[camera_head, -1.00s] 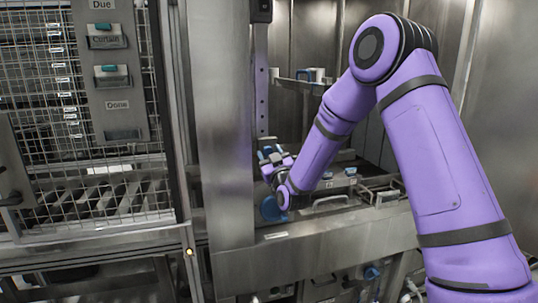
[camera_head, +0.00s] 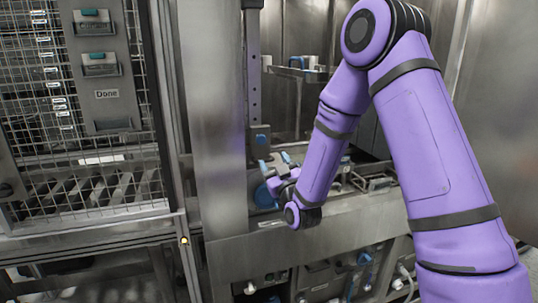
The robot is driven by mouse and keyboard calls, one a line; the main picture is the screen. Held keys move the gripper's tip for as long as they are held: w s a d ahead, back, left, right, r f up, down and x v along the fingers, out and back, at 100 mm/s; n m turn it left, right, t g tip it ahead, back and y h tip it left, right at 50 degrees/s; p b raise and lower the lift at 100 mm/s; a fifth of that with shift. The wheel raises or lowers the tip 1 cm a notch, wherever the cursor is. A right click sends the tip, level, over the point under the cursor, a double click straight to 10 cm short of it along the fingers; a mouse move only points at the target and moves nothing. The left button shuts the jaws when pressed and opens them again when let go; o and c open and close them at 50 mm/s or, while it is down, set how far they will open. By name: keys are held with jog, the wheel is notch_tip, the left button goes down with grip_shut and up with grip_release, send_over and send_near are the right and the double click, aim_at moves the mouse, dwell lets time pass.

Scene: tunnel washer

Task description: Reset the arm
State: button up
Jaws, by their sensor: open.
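My purple arm reaches in from the right and bends down toward the steel washer basin. My gripper (camera_head: 274,165) is at the basin's left end, close to the steel post. Its blue-tipped fingers are apart, and I see nothing held between them. A round blue part (camera_head: 265,196) lies just below and left of the gripper. My wrist hangs over the front rim of the basin (camera_head: 330,213). My forearm hides much of the basin's inside.
Pipes and valves (camera_head: 345,272) sit under the basin. Steel walls (camera_head: 505,130) close off the right.

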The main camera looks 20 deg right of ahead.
jog(key=shift+s+f, duration=0.25)
jog(key=shift+s, duration=0.3)
jog(key=shift+r, duration=0.1)
jog(key=s+d+r+g+h, duration=0.1)
jog(key=s+d+r+g, duration=0.1)
jog(key=s+r+g, duration=0.7)
jog(key=s+d+r+m+g, duration=0.1)
jog(key=s+g, duration=0.1)
jog(key=s, duration=0.7)
jog(key=s+d+r+m+g+h, duration=0.1)
jog(key=s+m+g, duration=0.1)
jog(key=s, duration=0.7)
jog(key=s+d+r+m+g, duration=0.1)
jog(key=s+g, duration=0.3)
jog(key=s, duration=0.5)
jog(key=shift+s+d+r, duration=0.2)
jog(key=shift+d+r, duration=0.25)
